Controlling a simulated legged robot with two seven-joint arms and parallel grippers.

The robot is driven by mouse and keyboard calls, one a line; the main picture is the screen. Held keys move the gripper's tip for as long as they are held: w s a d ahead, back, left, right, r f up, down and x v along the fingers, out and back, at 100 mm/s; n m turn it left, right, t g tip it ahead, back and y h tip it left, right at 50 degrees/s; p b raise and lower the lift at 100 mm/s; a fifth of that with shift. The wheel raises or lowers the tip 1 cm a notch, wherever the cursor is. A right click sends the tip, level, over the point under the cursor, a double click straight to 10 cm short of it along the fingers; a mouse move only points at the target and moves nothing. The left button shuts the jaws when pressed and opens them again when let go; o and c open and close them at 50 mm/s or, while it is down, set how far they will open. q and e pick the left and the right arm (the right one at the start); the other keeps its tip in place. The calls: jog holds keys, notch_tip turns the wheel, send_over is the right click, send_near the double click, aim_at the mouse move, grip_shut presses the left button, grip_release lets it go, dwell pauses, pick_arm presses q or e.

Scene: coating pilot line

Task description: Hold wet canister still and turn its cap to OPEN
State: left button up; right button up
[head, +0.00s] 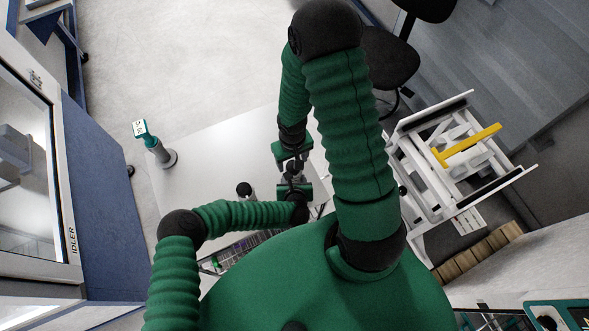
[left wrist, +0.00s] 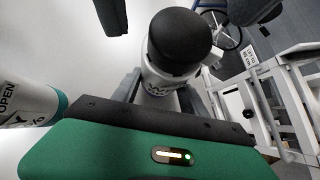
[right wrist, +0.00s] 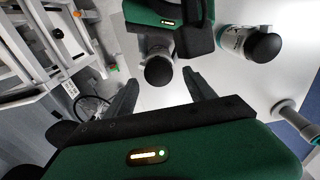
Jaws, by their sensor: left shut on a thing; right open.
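A white canister with a black cap (left wrist: 180,38) stands between the fingers of my left gripper (left wrist: 158,88), which is shut on its body. The writing on it is too partial to read. In the right wrist view the cap (right wrist: 159,70) lies just beyond the fingertips of my right gripper (right wrist: 160,88), which is open and empty around the line to it. In the head view my right gripper (head: 292,155) is just behind my left gripper (head: 294,189). A second canister (head: 245,190) stands to the left; its OPEN mark (left wrist: 7,98) shows in the left wrist view.
The white table (head: 205,145) is mostly clear at the back left. A teal-headed device on a round grey base (head: 166,157) stands at its left edge. A white cart with a yellow bar (head: 468,145) is on the right. A blue cabinet (head: 95,200) is at left.

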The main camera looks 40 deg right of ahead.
aim_at(292, 165)
jog(key=shift+w+d+f, duration=0.1)
jog(key=shift+w+f, duration=0.05)
jog(key=shift+f, duration=1.4)
grip_shut()
